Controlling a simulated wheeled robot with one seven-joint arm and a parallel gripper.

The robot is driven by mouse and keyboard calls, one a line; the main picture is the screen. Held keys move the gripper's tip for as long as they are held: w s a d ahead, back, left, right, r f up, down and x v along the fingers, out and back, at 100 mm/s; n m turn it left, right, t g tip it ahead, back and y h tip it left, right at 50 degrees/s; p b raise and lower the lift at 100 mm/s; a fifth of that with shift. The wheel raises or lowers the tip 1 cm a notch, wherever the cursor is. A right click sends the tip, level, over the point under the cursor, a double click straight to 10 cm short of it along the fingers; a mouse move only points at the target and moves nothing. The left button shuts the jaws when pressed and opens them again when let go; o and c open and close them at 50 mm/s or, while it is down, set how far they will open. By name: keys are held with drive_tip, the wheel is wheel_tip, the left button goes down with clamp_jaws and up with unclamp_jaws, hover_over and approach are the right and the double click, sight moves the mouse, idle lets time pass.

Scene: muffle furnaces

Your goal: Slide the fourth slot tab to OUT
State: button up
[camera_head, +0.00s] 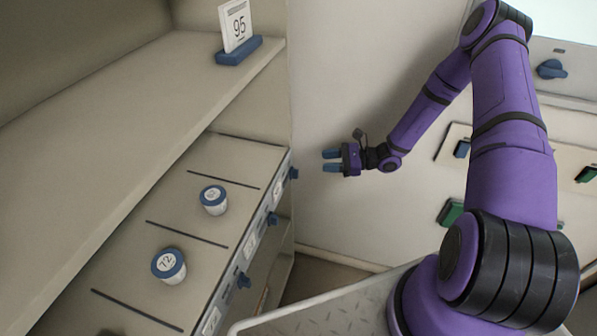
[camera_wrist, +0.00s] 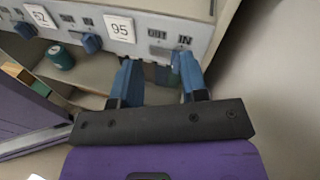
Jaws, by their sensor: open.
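My gripper (camera_head: 326,161) is open in the head view, its two blue fingers pointing left toward the far end of the slotted front panel (camera_head: 212,320). The farthest blue tab (camera_head: 293,173) on that panel is left of the fingertips, with a gap in the picture. In the wrist view, my gripper (camera_wrist: 158,72) faces the panel section labelled 95, with OUT at left and IN at right. A blue tab (camera_wrist: 176,61) shows under IN, beside the right finger, which partly hides it. I cannot tell whether they touch.
Other blue tabs (camera_head: 272,218) (camera_head: 243,280) line the panel. Two blue-lidded jars (camera_head: 213,200) (camera_head: 168,266) stand on the slotted shelf. A 95 card (camera_head: 236,25) stands in a blue holder (camera_head: 239,51) above. A pale wall is close on the right in the wrist view.

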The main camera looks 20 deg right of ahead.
sight(294, 174)
wheel_tip(294, 174, down, 8)
drive_tip(key=m+t+h, duration=0.1)
drive_tip(key=m+t, duration=0.4)
drive_tip(key=m, duration=0.1)
drive_tip(key=x, duration=1)
drive_tip(key=shift+w+f, duration=0.2)
drive_tip(key=shift+w, duration=0.15)
